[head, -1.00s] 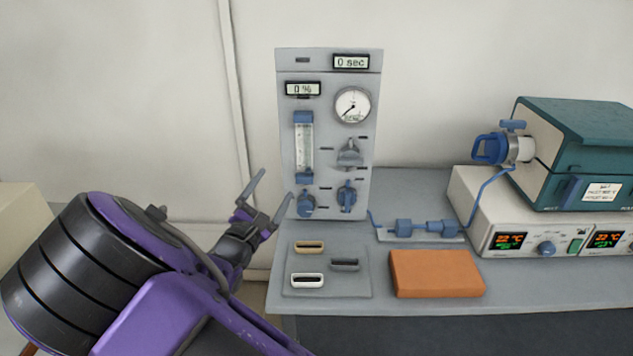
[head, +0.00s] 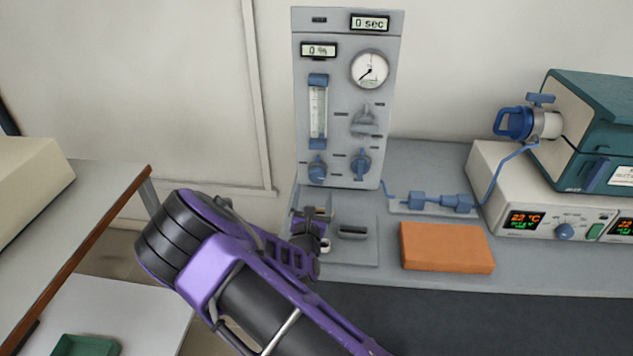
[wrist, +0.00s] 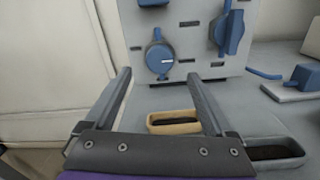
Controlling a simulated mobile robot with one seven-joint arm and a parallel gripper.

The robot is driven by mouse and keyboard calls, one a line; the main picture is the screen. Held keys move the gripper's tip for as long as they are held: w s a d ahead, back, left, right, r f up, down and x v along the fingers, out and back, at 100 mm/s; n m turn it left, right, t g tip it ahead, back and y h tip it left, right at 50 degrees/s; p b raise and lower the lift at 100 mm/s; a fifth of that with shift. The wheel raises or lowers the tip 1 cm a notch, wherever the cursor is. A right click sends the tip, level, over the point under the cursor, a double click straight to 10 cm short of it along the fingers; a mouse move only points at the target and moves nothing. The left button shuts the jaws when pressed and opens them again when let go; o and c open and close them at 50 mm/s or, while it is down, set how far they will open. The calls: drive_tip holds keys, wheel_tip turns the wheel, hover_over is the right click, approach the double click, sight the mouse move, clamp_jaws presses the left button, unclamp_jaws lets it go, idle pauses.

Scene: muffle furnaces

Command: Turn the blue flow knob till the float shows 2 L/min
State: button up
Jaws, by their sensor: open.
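The grey gas panel (head: 342,100) stands upright at the back of the bench. Its float tube (head: 318,112) is on the left side; the float is too small to read. Blue knobs sit along the bottom: the left one below the tube (head: 317,168) and one to its right (head: 360,165). In the wrist view the left blue knob (wrist: 159,57) has a white mark pointing right, and the right one (wrist: 229,32) is a lever-like handle. My gripper (wrist: 158,88) is open and empty, its fingers apart below and in front of the left knob. In the head view my gripper (head: 311,215) is partly hidden by my arm.
A tray with small crucible boats lies before the panel; a tan boat (wrist: 174,122) shows between my fingers and a grey boat (wrist: 260,152) to their right. An orange block (head: 446,247) and a furnace (head: 590,140) stand to the right. Blue tubing (head: 430,202) runs between panel and furnace.

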sight(317, 177)
drive_tip(key=w, duration=0.6)
drive_tip(key=shift+w+d+b, duration=0.1)
drive_tip(key=shift+w+b, duration=0.2)
drive_tip(key=shift+w, duration=0.1)
drive_tip(key=c, duration=1.4)
